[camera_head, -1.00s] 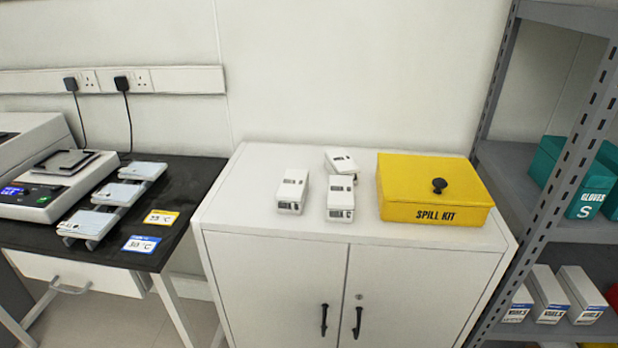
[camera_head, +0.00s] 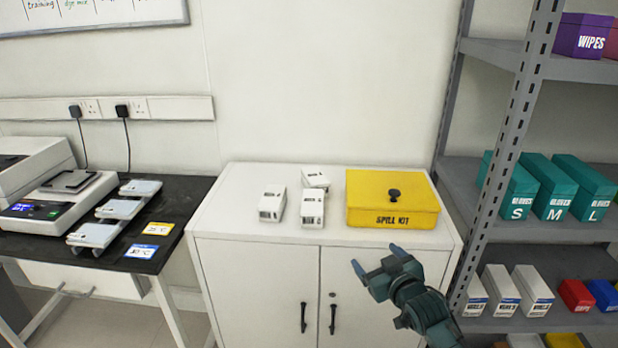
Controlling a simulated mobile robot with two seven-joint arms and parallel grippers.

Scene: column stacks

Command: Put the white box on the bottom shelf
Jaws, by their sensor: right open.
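Three small white boxes stand on top of the white cabinet (camera_head: 245,197): a left one (camera_head: 271,204), a front one (camera_head: 312,208) and a tilted-looking back one (camera_head: 315,178). Several white boxes with blue labels (camera_head: 500,290) stand in a row on the lower visible shelf (camera_head: 560,322) of the grey rack, at the right. My right gripper (camera_head: 380,261) is open and empty in front of the cabinet, below the yellow spill kit. It is apart from all the boxes. My left gripper is not in view. Anything below the picture's bottom edge is hidden.
The yellow spill kit (camera_head: 393,203) sits on the cabinet's right side. The rack's perforated post (camera_head: 505,160) stands between cabinet and shelves. Teal glove boxes (camera_head: 553,188) fill the middle shelf. Red (camera_head: 575,296) and blue (camera_head: 604,294) boxes stand beside the white row.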

